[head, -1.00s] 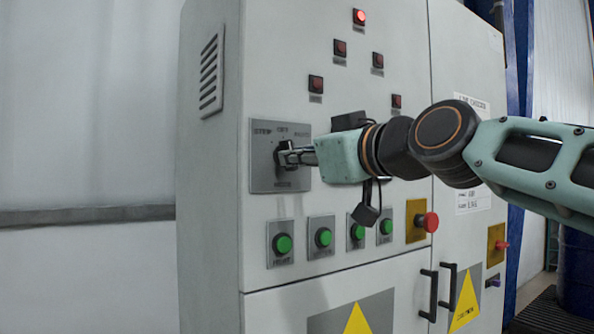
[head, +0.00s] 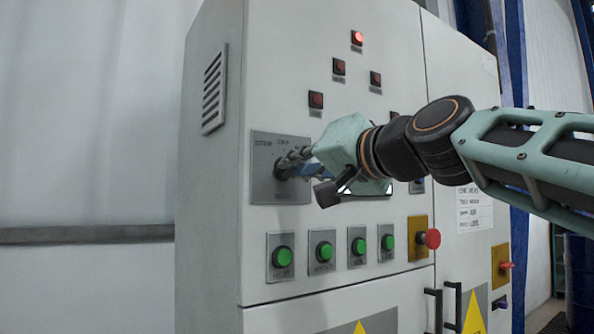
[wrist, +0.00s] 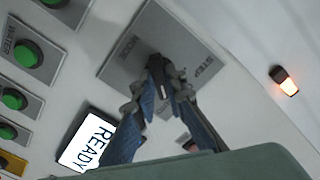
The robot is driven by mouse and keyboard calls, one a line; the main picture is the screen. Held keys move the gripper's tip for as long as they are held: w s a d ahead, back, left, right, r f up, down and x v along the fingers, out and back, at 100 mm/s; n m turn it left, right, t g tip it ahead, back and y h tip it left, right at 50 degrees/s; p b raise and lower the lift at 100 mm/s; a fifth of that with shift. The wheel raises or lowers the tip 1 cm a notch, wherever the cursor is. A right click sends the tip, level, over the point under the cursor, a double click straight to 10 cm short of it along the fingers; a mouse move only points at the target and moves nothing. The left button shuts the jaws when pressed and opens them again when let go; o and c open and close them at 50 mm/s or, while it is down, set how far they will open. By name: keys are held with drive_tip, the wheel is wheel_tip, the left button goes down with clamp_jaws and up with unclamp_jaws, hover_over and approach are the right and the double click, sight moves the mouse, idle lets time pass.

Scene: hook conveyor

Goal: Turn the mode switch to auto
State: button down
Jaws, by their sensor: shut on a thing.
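The mode switch is a dark knob (wrist: 168,80) on a grey plate (head: 266,184) at the left of the cabinet front. My gripper (head: 290,161) reaches in from the right and is shut on the knob. In the wrist view both fingers of my gripper (wrist: 164,74) close around it. The fingers hide most of the knob, so its exact pointing direction cannot be told.
Several green buttons (head: 282,257) sit below the plate, with a red stop button (head: 433,239) on yellow to their right. A red lamp (head: 357,38) is lit above. A READY display (wrist: 88,141) shows in the wrist view. Door handles (head: 437,307) stick out lower right.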

drive_tip(key=shift+f+m, duration=0.15)
drive_tip(key=shift+m, duration=0.65)
drive_tip(key=shift+a, duration=0.1)
drive_tip(key=c, duration=2)
unclamp_jaws()
drive_tip(key=shift+o, duration=0.2)
drive_tip(key=v, duration=1.2)
